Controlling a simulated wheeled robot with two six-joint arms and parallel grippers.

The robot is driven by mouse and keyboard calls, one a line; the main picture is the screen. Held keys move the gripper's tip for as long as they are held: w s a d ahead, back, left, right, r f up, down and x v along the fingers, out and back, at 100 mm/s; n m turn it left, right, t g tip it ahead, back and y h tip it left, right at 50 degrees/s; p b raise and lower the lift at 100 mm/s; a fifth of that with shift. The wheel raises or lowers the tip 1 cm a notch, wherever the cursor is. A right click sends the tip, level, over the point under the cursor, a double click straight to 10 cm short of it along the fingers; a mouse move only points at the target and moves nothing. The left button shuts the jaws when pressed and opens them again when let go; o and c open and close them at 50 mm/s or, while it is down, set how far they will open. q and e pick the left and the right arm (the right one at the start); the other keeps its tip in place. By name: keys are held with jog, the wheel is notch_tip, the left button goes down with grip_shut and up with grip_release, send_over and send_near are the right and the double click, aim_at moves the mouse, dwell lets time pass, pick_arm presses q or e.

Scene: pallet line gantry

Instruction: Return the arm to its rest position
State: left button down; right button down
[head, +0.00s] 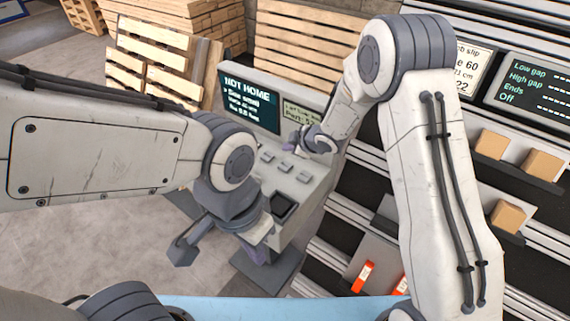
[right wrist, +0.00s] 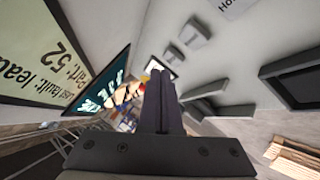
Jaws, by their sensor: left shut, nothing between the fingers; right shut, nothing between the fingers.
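My right arm comes in from the right and bends down to the console. My right gripper (head: 290,143) is over the console's button panel, close to the screen and the label. Its two dark fingers show pressed together and empty in the right wrist view (right wrist: 162,95). My left gripper (head: 259,252) hangs low in front of the console, pointing down, shut with nothing visible in it. The console (head: 293,183) has a sloped grey panel with several buttons. Its screen (head: 250,103) reads "NOT HOME". I cannot tell whether the right fingertips touch the panel.
A "Part: 52" label (head: 301,114) sits beside the screen. Wooden pallets (head: 155,60) stand behind the console. Shelving on the right holds several cardboard boxes (head: 507,216) and a dark display (head: 530,85). Orange-marked items (head: 363,276) lie low down. Open concrete floor (head: 95,245) shows at left.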

jog(key=s+r+m+g+h, duration=0.25)
jog(key=s+r+m, duration=0.25)
jog(key=s+r, duration=0.65)
jog(key=s+d+r+m+g+h, duration=0.1)
jog(key=s+d+m+g, duration=0.1)
jog(key=s, duration=1.1)
jog(key=s+d+r+m+g+h, duration=0.1)
jog(key=s+m+g, duration=0.1)
jog(key=s, duration=1.2)
jog(key=shift+s+d+g, duration=0.3)
jog(key=shift+d+g, duration=0.05)
jog(key=shift+g, duration=0.1)
